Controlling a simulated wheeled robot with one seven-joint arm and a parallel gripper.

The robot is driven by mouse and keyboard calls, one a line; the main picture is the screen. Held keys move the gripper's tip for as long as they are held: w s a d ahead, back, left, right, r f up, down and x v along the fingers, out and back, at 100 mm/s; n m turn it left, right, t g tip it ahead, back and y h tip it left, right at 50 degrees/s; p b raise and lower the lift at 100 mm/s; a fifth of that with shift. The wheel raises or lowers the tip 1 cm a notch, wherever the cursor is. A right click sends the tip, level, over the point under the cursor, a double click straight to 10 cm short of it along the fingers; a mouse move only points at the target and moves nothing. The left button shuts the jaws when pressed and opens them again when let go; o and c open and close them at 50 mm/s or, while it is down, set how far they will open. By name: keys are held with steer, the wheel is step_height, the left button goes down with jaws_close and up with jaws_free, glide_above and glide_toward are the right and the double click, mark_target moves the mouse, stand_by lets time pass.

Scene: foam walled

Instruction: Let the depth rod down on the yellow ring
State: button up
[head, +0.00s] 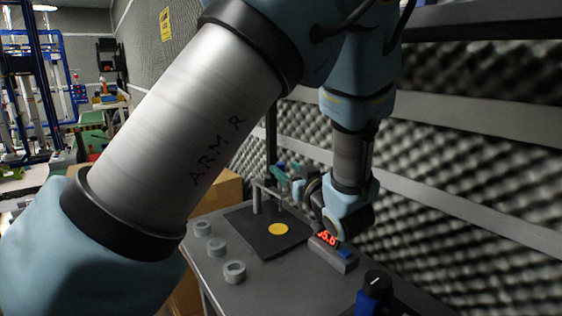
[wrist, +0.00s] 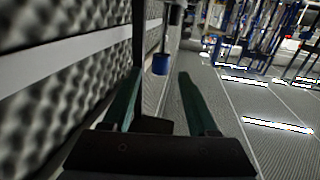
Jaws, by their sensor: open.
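The yellow ring (head: 278,229) shows as a flat yellow round mark on a dark base plate (head: 262,243) in the head view. A dark upright post (head: 271,130) rises behind the plate. A grey frame (head: 257,200) stands at the plate's back; I cannot clearly make out the depth rod's tip. My gripper (head: 279,173) is above the back of the plate, beside the post. In the wrist view its two green fingers (wrist: 160,76) are apart with nothing held. A blue cylindrical knob (wrist: 160,64) shows between and beyond the fingertips, near the dark post (wrist: 137,60).
Several short grey cylinders, one of them (head: 234,272), stand left of the plate. A readout with red digits (head: 327,239) sits at its right. A black-topped knob (head: 376,284) is at the table's front right. A foam wall (head: 470,130) rises close behind. A cardboard box (head: 218,188) is at left.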

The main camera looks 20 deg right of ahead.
mark_target(282, 166)
steer(key=shift+w+p, duration=0.4)
steer(key=shift+w, duration=1.7)
